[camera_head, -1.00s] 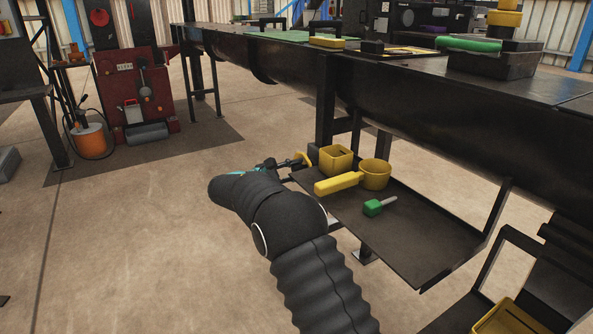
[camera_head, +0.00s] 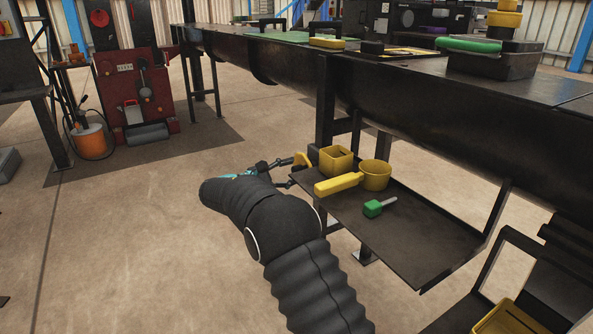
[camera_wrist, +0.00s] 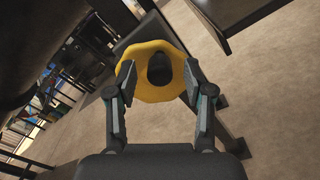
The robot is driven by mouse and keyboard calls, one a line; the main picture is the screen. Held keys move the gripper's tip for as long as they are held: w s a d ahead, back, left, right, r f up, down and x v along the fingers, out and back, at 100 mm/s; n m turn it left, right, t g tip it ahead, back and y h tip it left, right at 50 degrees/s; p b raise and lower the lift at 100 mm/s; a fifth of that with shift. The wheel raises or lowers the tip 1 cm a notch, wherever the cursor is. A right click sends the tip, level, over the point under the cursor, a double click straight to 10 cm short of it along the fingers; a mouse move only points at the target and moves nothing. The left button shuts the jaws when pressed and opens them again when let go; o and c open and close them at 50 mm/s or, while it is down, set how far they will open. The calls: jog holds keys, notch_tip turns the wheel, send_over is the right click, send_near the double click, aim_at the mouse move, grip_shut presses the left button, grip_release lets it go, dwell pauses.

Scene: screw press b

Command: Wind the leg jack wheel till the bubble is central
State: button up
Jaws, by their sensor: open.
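The yellow jack wheel (camera_wrist: 151,90) has a dark hub and fills the space ahead of my gripper (camera_wrist: 158,72) in the wrist view. My gripper is open, with one finger at each side of the wheel, overlapping its rim. I cannot tell whether the fingers touch it. In the head view a small part of the yellow wheel (camera_head: 303,160) shows just beyond my gripper (camera_head: 293,170), beside the bench leg. My arm hides the area below it. I cannot make out a bubble in either view.
A black shelf (camera_head: 425,245) close on the right holds a yellow square box (camera_head: 335,159), a yellow cup (camera_head: 376,174), a yellow-handled tool (camera_head: 338,184) and a green-handled tool (camera_head: 373,208). The long dark bench (camera_head: 420,95) runs above. Open floor lies to the left.

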jog(key=v, duration=0.9)
jog(key=shift+s+a, duration=0.2)
jog(key=shift+a, duration=0.05)
